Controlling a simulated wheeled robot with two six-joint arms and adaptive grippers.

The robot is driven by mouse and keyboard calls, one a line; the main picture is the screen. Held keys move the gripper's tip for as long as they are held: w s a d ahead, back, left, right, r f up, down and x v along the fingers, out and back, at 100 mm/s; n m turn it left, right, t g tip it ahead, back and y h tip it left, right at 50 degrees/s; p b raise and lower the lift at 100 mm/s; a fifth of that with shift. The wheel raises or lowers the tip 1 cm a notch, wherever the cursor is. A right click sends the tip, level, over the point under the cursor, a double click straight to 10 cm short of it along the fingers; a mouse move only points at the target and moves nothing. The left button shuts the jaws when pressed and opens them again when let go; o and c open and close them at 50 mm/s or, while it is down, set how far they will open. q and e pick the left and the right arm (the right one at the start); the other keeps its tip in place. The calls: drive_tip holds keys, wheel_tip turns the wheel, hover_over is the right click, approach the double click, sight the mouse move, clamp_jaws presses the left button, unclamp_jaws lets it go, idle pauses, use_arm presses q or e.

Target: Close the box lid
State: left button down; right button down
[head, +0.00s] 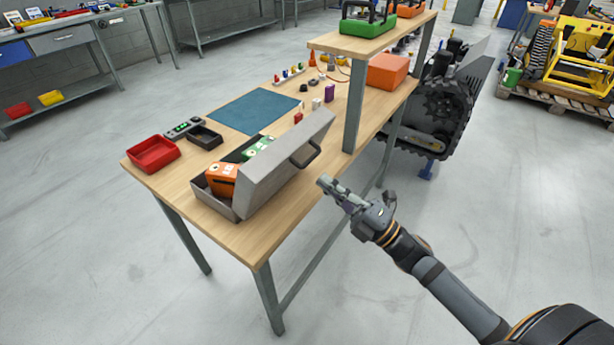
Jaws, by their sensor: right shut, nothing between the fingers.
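The grey box (216,199) sits near the front edge of the wooden workbench. Its grey lid (279,166) is tilted up on the right side, with a dark handle on its outer face. An orange box (222,180) and a green box (257,148) show inside, partly hidden by the lid. My right gripper (328,187) is shut and empty. In the picture it is to the right of the lid, just past the bench's right edge, apart from the handle. My left gripper is not in view.
A red tray (153,154), a black tray (205,138) and a blue mat (254,110) lie on the workbench (185,190). A raised shelf (372,40) stands on its right part. A tracked machine (437,105) is behind it. The floor in front is clear.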

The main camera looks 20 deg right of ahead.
sight(296, 158)
drive_tip(key=x, duration=0.1)
drive_tip(key=p+x, duration=0.1)
drive_tip(key=x, duration=0.3)
drive_tip(key=shift+d+r, duration=0.1)
drive_tip(key=shift+r, duration=0.15)
drive_tip(key=shift+w+a+p, duration=0.4)
